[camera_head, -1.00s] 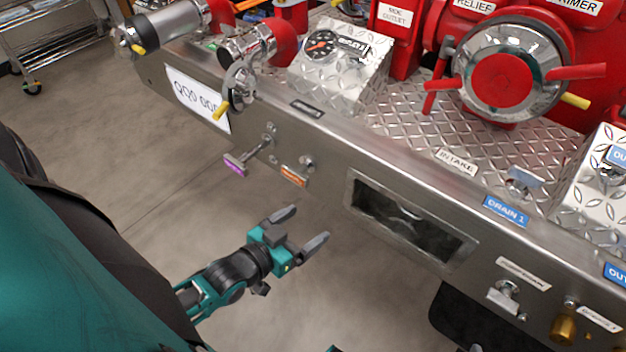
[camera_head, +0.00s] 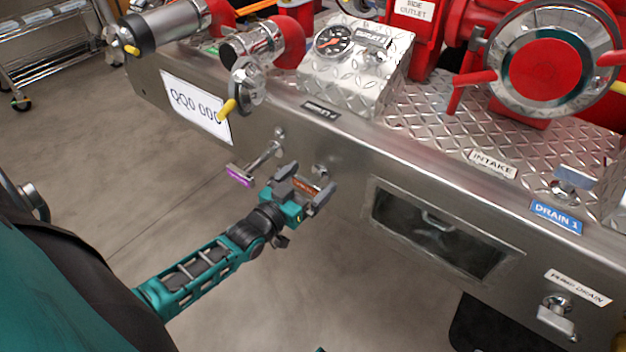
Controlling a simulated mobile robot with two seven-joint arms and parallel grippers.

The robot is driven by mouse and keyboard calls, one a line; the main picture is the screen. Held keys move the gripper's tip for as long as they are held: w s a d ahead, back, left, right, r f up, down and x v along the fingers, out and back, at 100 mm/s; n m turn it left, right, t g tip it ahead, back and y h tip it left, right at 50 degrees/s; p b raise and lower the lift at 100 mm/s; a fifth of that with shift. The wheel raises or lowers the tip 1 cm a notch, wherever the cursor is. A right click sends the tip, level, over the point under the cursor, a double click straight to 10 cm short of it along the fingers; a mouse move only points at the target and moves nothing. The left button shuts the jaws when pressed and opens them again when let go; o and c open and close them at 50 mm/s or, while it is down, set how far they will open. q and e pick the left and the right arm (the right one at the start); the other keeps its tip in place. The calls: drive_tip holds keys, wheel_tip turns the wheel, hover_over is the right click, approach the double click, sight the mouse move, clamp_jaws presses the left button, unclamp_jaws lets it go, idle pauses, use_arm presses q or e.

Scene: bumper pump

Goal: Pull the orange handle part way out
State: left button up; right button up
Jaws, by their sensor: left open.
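The orange handle (camera_head: 305,186) is a small labelled pull bar on the steel bumper panel, close to the panel face. My left gripper (camera_head: 304,186) is open, with its two dark fingers on either side of the orange handle in the picture. Whether the fingers touch it cannot be told. Part of the handle and its rod are hidden by the gripper. My right gripper is not in view.
A purple handle (camera_head: 239,175) on a longer rod sticks out just left of my gripper. A recessed window (camera_head: 440,230) lies to the right in the steel bumper (camera_head: 345,165). Free floor (camera_head: 110,190) is below and left.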

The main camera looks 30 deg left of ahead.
use_arm(q)
drive_tip(key=shift+w, duration=0.95)
